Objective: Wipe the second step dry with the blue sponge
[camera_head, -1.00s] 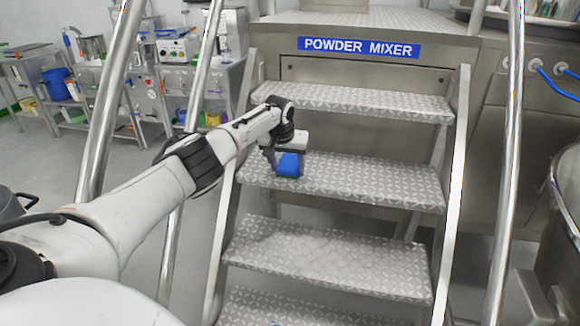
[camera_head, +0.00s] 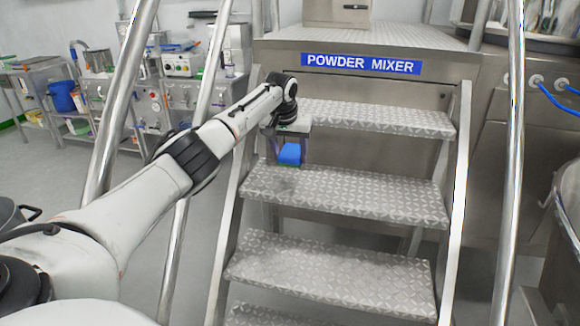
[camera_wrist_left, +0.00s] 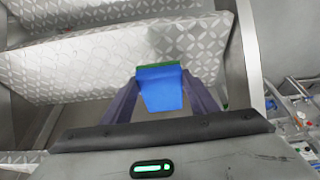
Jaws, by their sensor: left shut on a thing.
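The blue sponge (camera_head: 289,154) is held in my left gripper (camera_head: 290,155), which is shut on it. It hangs above the left part of a diamond-plate step (camera_head: 360,197), the one just below the top tread, and appears clear of it. In the left wrist view the sponge (camera_wrist_left: 160,90) shows blue with a green edge between the two fingers, with a patterned tread (camera_wrist_left: 90,65) beyond. A darker patch lies on that step's left end below the sponge. The lower tread (camera_head: 330,277) has a pale patch. My right gripper is not in view.
Metal handrails (camera_head: 508,160) rise on both sides of the stairs, and my left arm reaches past the left one. The top tread (camera_head: 390,120) is just behind the gripper. A bench with equipment (camera_head: 180,90) stands at the back left.

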